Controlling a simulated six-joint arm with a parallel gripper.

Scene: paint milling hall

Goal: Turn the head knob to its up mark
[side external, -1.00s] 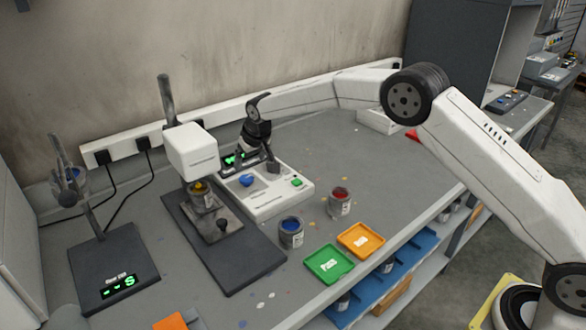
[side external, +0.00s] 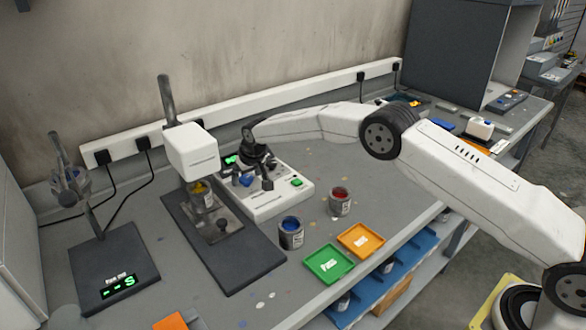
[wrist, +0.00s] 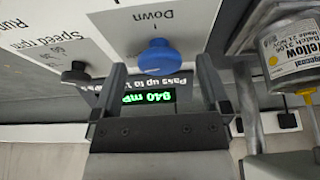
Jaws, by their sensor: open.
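The blue head knob (wrist: 163,62) stands on a white control panel (wrist: 100,20), with the word "Down" printed just beyond it in the wrist view. A small pale spot shows on the knob's edge facing that word; I cannot read its pointer surely. No up mark is readable. The knob also shows in the side view (side external: 245,181), partly covered by my gripper. My gripper (wrist: 161,66) is open and empty, its two fingers left and right of the knob in the wrist view. In the side view my gripper (side external: 257,177) is low over the panel. I cannot tell whether the fingers touch the knob.
A black speed knob (wrist: 75,73) and a green display (wrist: 152,98) sit near the blue knob. A yellow paint can (wrist: 290,50) stands under the mixer head (side external: 193,151). Blue (side external: 291,232) and red (side external: 340,201) paint cans and green (side external: 328,264) and orange (side external: 361,240) trays stand in front.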

